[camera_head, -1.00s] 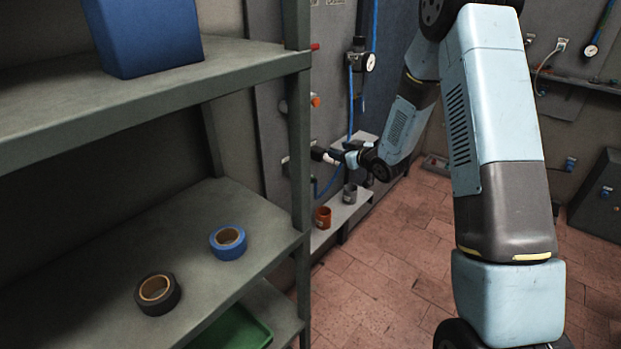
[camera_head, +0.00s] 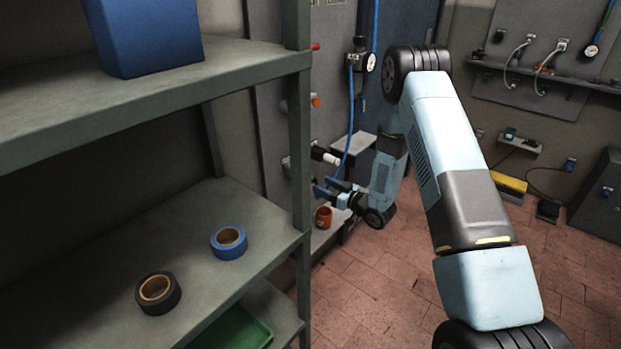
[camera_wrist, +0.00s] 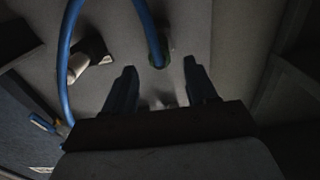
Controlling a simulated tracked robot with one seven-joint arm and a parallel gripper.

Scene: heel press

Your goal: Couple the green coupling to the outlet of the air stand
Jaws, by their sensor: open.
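My gripper (camera_head: 324,186) is at the wall panel beyond the shelf, with its fingers apart. In the wrist view my gripper (camera_wrist: 160,66) shows two dark blue fingers with no object clearly held. A small green patch (camera_wrist: 154,62), perhaps the green coupling, shows between the fingertips where a blue hose (camera_wrist: 149,28) ends. A black stub with a white end (camera_head: 325,155), possibly the outlet, sticks out just above my gripper; it also shows left of the fingers in the wrist view (camera_wrist: 78,67). Whether the green part touches either finger cannot be told.
A regulator with a gauge (camera_head: 363,62) hangs on the panel, with a blue hose below it. The shelf post (camera_head: 300,150) stands close on the left.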

